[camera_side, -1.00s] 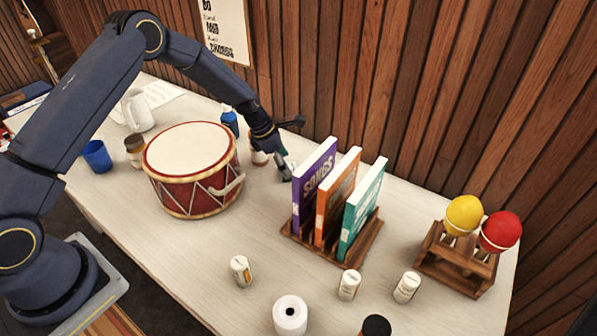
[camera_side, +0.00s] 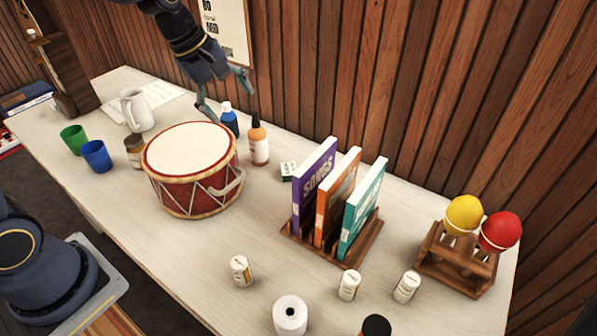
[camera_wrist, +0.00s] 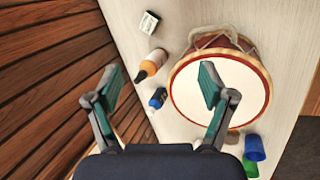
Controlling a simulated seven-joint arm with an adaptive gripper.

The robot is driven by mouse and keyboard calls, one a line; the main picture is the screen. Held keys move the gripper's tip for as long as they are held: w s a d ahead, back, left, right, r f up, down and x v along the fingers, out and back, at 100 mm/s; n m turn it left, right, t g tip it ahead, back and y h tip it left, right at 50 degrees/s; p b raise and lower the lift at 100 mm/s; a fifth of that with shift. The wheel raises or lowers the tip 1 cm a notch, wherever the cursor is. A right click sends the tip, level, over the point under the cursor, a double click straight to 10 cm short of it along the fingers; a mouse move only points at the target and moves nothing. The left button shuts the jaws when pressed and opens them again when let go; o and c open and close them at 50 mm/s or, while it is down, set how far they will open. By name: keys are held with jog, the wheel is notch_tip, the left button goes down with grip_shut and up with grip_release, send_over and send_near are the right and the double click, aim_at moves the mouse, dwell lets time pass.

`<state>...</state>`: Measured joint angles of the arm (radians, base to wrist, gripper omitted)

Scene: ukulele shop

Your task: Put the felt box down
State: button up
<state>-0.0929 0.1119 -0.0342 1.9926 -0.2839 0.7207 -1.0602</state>
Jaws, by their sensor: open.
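The felt box, a small white box with dark markings (camera_side: 288,171), rests on the table between the orange-labelled bottle (camera_side: 259,142) and the book rack (camera_side: 330,246). It also shows at the top of the wrist view (camera_wrist: 149,22), apart from everything around it. My gripper (camera_side: 226,93) is raised above the table near the back wall, over the blue bottle. Its two fingers are spread with nothing between them, as the wrist view also shows (camera_wrist: 161,88). My gripper is well clear of the box.
A red drum (camera_side: 194,185) stands left of the box. The blue bottle (camera_side: 229,122) stands behind the drum. Blue (camera_side: 96,156) and green (camera_side: 73,139) cups and a white mug (camera_side: 137,110) are at the left. A maraca stand (camera_side: 457,264) is at the right.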

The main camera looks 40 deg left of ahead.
jog(key=s+r+m+y, duration=0.1)
jog(key=s+r+m, duration=0.1)
jog(key=s+m, duration=0.5)
jog(key=s+a+r+m+t+y, duration=0.1)
jog(key=s+r+m, duration=0.2)
jog(key=s+m, duration=0.5)
jog(key=s, duration=0.5)
jog(key=shift+s+a+t, duration=0.3)
